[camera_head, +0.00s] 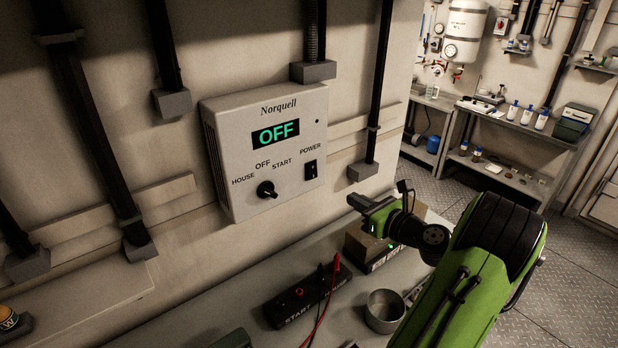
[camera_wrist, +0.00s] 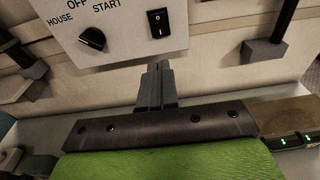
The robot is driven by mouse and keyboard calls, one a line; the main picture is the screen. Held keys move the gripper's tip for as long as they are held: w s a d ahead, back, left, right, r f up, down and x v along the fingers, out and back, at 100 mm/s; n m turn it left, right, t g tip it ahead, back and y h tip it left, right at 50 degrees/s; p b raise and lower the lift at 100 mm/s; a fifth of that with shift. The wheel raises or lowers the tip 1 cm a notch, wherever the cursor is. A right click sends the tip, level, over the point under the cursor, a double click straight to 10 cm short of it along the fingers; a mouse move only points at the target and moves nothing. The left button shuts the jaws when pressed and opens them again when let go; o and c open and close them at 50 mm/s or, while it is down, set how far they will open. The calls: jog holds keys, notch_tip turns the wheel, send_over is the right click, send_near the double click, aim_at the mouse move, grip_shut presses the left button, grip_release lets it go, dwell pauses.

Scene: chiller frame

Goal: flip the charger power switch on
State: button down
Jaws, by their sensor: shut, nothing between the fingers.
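The charger (camera_head: 245,160) is a pale wall box marked Norquell, and its display (camera_head: 275,133) reads OFF in green. The power switch (camera_head: 310,170) is a small black rocker under the word POWER at the lower right of its face. In the wrist view the switch (camera_wrist: 158,23) is at the top centre, ahead of my fingertips. My gripper (camera_head: 354,199) is in front of the wall, below and to the right of the switch, apart from it. In the wrist view my gripper (camera_wrist: 156,72) is shut and empty, its fingers together pointing toward the charger's lower edge.
A black knob (camera_head: 267,189) is left of the switch. Below, the bench holds a black terminal block (camera_head: 300,297) with red and black leads, a metal cup (camera_head: 384,311) and a brown box (camera_head: 362,247). A conduit (camera_head: 377,100) runs down the wall right of the charger.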

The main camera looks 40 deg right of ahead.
aim_at(313, 177)
jog(key=w, duration=0.4)
jog(key=w+d+f+p, duration=0.1)
jog(key=w, duration=0.4)
jog(key=w+p, duration=0.1)
jog(key=w, duration=0.4)
jog(key=shift+d+f, duration=0.35)
jog(key=shift+f, duration=0.05)
jog(key=shift+s, duration=0.1)
jog(key=shift+w+f+t+b, duration=0.3)
jog(key=shift+f+t+b, duration=0.25)
jog(key=shift+b, duration=0.35)
jog(key=shift+t+b, duration=0.35)
jog(key=shift+b, duration=0.25)
jog(key=shift+r, duration=0.35)
jog(key=shift+a, duration=0.1)
